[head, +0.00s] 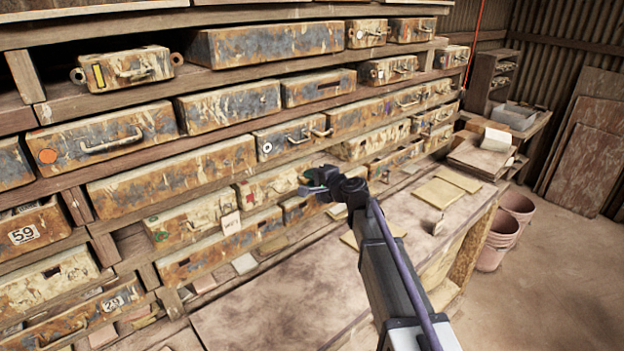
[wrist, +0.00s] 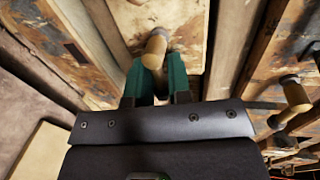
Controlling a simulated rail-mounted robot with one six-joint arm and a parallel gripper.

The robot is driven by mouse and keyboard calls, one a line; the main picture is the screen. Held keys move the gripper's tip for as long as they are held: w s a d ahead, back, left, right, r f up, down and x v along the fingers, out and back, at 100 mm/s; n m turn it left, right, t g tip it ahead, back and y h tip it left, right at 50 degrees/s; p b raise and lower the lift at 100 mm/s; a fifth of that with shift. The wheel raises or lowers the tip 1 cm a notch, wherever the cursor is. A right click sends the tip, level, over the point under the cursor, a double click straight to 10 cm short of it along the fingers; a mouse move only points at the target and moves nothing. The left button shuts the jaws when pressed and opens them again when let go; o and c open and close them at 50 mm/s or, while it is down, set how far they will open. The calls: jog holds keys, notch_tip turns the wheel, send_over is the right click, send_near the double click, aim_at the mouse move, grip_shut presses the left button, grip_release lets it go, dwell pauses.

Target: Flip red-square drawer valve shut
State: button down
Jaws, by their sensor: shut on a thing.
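My gripper (head: 316,184) is at the front of the drawer shelves, right of centre in the head view. In the wrist view its two teal fingers (wrist: 155,72) are closed on a tan, rounded valve handle (wrist: 156,44) that sticks out from a pale, rust-stained drawer front (wrist: 186,30). A pale drawer (head: 268,185) just left of my gripper in the head view has a small reddish mark at its left end, too small to read as a square. My gripper hides part of the drawer fronts there. I cannot tell the valve's angle.
Another tan handle (wrist: 296,93) sticks out at the right of the wrist view. A dusty workbench (head: 290,300) lies below the shelves, with flat tiles (head: 440,193) on it. Pink buckets (head: 500,240) stand on the floor at right.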

jog(key=c, duration=1.2)
grip_release()
jog(key=shift+c, duration=0.2)
jog(key=p+v, duration=0.2)
jog(key=v, duration=0.9)
jog(key=s+d+f+n+g+h, duration=0.2)
jog(key=s+f+n+g+h, duration=0.2)
jog(key=s+f+n+g, duration=0.75)
jog(key=s+d+f+m+h, duration=0.1)
jog(key=s+d+f+h, duration=0.2)
jog(key=s+d+h, duration=0.3)
jog(key=s+d, duration=0.4)
jog(key=s, duration=0.5)
jog(key=shift+s+m+h+b, duration=0.3)
jog(key=shift+s+m+b, duration=0.05)
jog(key=shift+s+b, duration=0.05)
